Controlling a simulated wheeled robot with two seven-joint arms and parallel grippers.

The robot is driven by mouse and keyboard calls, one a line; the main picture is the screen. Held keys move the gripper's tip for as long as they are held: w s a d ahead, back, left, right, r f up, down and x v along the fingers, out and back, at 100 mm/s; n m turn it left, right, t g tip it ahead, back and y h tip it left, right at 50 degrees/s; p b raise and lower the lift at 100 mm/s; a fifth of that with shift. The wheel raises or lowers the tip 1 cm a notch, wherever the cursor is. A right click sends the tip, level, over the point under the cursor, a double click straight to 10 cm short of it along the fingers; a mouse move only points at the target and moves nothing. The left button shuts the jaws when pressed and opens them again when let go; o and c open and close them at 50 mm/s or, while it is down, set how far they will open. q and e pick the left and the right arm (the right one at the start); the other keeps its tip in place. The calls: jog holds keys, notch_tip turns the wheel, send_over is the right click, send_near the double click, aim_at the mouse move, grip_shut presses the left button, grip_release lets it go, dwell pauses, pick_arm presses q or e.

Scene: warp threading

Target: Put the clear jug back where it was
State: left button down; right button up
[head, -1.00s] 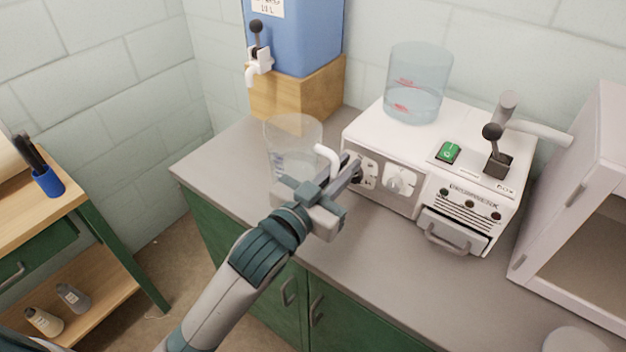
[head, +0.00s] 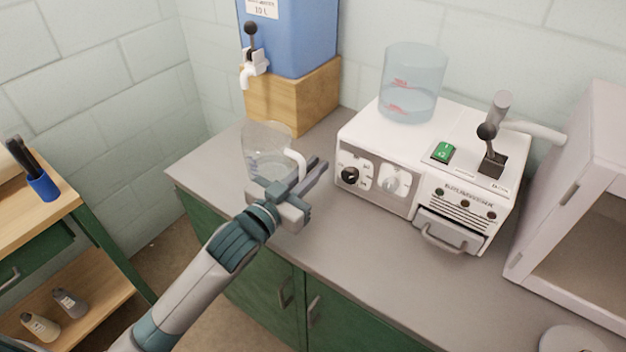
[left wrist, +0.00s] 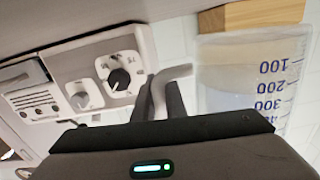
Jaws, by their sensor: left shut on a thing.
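The clear jug (head: 268,150) is at the left end of the grey counter, in front of the wooden block. My left gripper (head: 308,178) is shut on its white handle, on the jug's right side. The left wrist view shows the jug (left wrist: 245,80) with blue volume marks and the handle (left wrist: 165,82) between the dark fingers (left wrist: 160,105). The jug looks upright. Whether its base touches the counter is hidden behind my gripper and cannot be told. My right gripper is not in view.
A white machine (head: 390,205) with knobs, a lever and a clear tank (head: 413,85) stands to the right. A blue water container (head: 300,35) with a tap (head: 252,68) sits on a wooden block (head: 300,98). The counter (head: 335,245) is clear in front.

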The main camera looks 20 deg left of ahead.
pick_arm(q)
notch_tip(320, 180, down, 3)
jog(key=shift+f, duration=0.15)
jog(key=shift+f, duration=0.15)
jog(key=c, duration=1.8)
grip_release()
